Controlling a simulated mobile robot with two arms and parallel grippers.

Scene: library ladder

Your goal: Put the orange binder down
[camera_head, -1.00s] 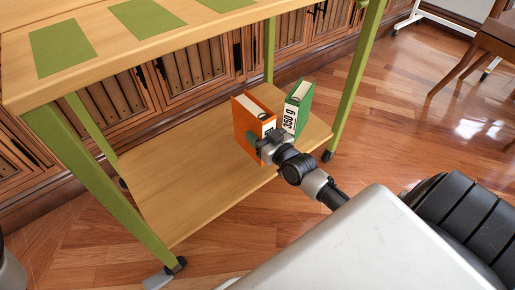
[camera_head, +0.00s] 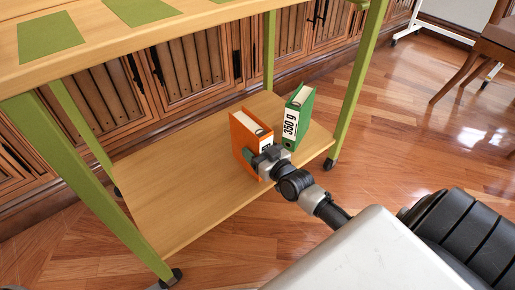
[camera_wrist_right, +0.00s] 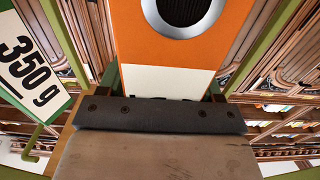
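The orange binder (camera_head: 243,138) is upright at the lower shelf (camera_head: 190,200) of the green-legged cart, near its front edge. It looks to be on or just above the board; its bottom contact is not clear. My right gripper (camera_head: 266,157) is at its spine, with a finger on each side. In the right wrist view the binder's orange and white spine (camera_wrist_right: 180,50) fills the space between the fingers (camera_wrist_right: 161,92), so the gripper appears shut on it. My left gripper is not in view.
A green binder (camera_head: 298,118) labelled 350 g stands to the right on the same shelf, a small gap away. The shelf's left part is bare. The cart's front right leg (camera_head: 357,85) rises beside the green binder. The upper board (camera_head: 100,50) overhangs at the left.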

